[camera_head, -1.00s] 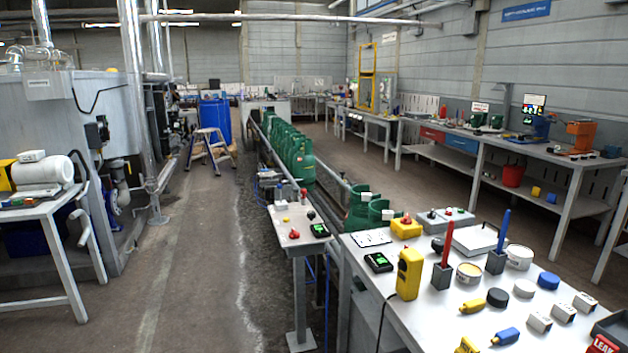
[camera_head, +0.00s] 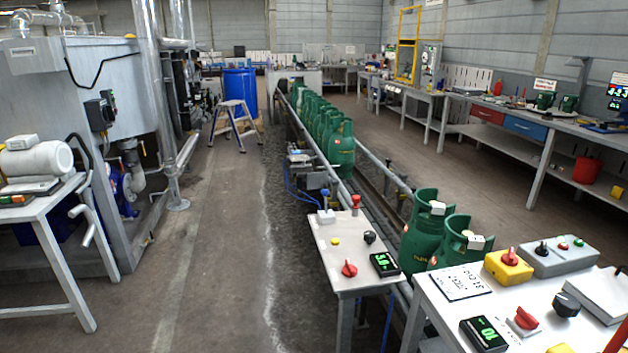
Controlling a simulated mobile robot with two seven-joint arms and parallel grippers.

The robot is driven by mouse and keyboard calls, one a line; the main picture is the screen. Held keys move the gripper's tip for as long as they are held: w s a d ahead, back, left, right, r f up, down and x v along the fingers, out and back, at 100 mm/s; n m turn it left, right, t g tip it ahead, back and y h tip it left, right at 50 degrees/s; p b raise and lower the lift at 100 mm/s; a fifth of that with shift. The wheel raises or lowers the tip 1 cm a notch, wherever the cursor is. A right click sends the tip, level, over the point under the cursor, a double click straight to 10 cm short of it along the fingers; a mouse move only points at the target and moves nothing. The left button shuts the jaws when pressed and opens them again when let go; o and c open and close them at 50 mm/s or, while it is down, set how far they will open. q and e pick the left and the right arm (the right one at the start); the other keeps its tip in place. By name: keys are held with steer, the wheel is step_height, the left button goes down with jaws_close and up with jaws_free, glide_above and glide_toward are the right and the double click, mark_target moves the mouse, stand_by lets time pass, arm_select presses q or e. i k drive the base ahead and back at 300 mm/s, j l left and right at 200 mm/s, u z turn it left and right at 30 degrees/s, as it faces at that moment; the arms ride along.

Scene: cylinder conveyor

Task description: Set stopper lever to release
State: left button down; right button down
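A small white table (camera_head: 335,262) stands beside the conveyor. At its back edge are a short lever with a blue knob (camera_head: 325,192) and one with a red knob (camera_head: 356,200). I cannot tell which is the stopper lever or read its position. The table also carries a red rotary knob (camera_head: 349,268), a black knob (camera_head: 370,237), a yellow button (camera_head: 335,241) and a green display (camera_head: 384,264). Green gas cylinders stand in a row on the conveyor, with the nearest of that row (camera_head: 341,148) beyond the table. Neither gripper is in view.
Two more green cylinders (camera_head: 424,235) stand right of the small table. A larger bench (camera_head: 490,300) with control boxes fills the lower right. A stepladder (camera_head: 236,125) and blue drum (camera_head: 240,92) stand further back. The left aisle floor is clear.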

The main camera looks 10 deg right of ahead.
mark_target(324, 192)
steer(key=i+z, duration=0.2)
steer(key=i, duration=0.3)
steer(key=i+z, duration=0.2)
steer(key=i, duration=0.25)
steer(key=i+j+z, duration=0.2)
steer(key=i, duration=0.25)
steer(key=i+j+z, duration=0.1)
steer(key=i+z, duration=0.15)
steer(key=i+j+z, duration=0.25)
steer(key=i, duration=0.2)
steer(key=i+l, duration=0.05)
